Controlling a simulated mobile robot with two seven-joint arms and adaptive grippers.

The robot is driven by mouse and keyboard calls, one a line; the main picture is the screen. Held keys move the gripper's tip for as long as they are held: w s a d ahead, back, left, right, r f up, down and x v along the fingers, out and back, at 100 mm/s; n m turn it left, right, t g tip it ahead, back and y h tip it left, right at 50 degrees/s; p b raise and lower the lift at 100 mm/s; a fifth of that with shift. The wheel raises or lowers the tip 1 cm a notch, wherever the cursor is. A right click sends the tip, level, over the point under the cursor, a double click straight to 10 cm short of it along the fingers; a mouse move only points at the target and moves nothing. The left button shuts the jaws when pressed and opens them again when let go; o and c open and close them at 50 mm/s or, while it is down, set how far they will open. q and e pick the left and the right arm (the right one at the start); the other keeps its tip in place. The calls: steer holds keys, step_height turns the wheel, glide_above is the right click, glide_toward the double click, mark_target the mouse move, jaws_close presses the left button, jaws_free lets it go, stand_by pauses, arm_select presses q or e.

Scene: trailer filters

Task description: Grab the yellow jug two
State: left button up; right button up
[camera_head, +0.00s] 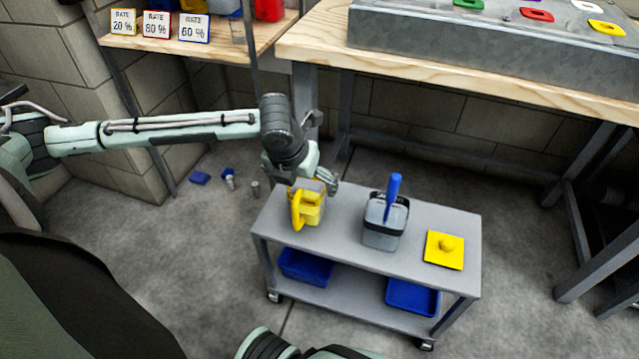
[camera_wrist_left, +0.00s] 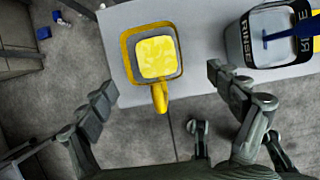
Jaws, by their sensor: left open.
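The yellow jug (camera_head: 303,213) stands upright at the left end of the grey cart's top. In the left wrist view the jug (camera_wrist_left: 130,50) shows from above, with a square yellow opening. Its handle (camera_wrist_left: 160,98) points toward my left gripper. My left gripper (camera_head: 318,183) is at the jug and partly covers it in the head view. In the wrist view my left gripper (camera_wrist_left: 162,82) is open, its fingers spread on either side of the handle. Contact with the jug cannot be told. My right gripper is not in view.
A grey rinse bucket (camera_head: 383,235) with a blue-handled tool stands right of the jug on the cart (camera_head: 340,205). A yellow lid (camera_head: 444,262) lies farther right. Blue trays (camera_head: 305,267) sit on the lower shelf. A wooden workbench (camera_head: 450,75) stands behind. Small items lie on the floor.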

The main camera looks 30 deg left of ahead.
mark_target(304, 203)
arm_select(q)
steer(key=x, duration=0.2)
steer(key=b+x, duration=0.1)
steer(key=x, duration=0.4)
steer(key=shift+s+a, duration=0.25)
steer(key=shift+a, duration=0.15)
steer(key=shift+w+f+b, duration=0.2)
steer(key=shift+f+b, duration=0.1)
steer(key=shift+f, duration=0.05)
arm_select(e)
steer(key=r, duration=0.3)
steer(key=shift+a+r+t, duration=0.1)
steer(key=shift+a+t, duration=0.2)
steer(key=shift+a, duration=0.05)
arm_select(q)
steer(key=shift+r, duration=0.1)
steer(key=c, duration=1.5)
